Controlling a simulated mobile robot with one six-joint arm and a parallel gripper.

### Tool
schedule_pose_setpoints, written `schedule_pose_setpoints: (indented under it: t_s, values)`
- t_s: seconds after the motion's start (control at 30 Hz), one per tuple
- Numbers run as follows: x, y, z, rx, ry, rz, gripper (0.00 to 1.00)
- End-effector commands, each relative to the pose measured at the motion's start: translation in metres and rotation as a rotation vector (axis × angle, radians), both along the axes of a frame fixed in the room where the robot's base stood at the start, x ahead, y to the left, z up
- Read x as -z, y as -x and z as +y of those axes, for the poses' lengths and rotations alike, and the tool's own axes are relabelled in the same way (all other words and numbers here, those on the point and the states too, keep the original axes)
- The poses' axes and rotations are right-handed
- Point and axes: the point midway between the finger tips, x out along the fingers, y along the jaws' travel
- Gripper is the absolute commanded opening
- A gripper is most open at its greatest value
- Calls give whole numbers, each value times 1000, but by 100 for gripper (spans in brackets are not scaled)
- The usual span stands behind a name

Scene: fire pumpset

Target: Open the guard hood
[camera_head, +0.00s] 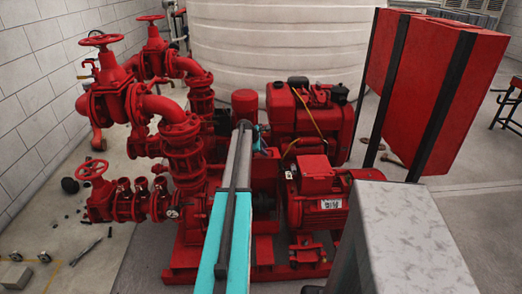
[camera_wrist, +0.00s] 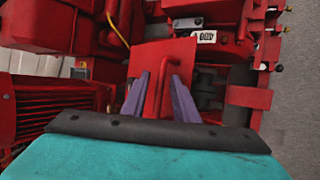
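The guard hood (camera_wrist: 158,53) is a red sheet-metal cover, seen from above in the wrist view. A thin red bar handle (camera_wrist: 157,95) stands out from it. My gripper (camera_wrist: 160,76) is open, with its two purple fingers apart. The handle shows between the fingers, with a gap on both sides; I cannot tell how deep it sits between them. In the head view the hood (camera_head: 263,167) is a red panel in the middle of the pumpset, partly hidden behind my arm.
A red engine (camera_head: 310,115) stands behind the hood, and a red motor (camera_head: 317,195) is at its right. Red valves and pipes (camera_head: 175,150) rise at the left. A tall red cabinet (camera_head: 435,85) stands at the right. Tools lie on the floor at the left.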

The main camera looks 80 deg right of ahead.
Motion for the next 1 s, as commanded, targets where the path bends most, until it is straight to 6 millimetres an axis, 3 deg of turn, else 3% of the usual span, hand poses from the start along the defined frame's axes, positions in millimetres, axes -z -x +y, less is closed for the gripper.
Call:
schedule_pose_setpoints:
  t_s: [0.57,0.77,1.0]
  values:
    - [-3,-13,3,-9,3,-7,28]
    - [-14,-18,11,-11,4,-7,28]
    - [-41,-27,31,-11,4,-7,28]
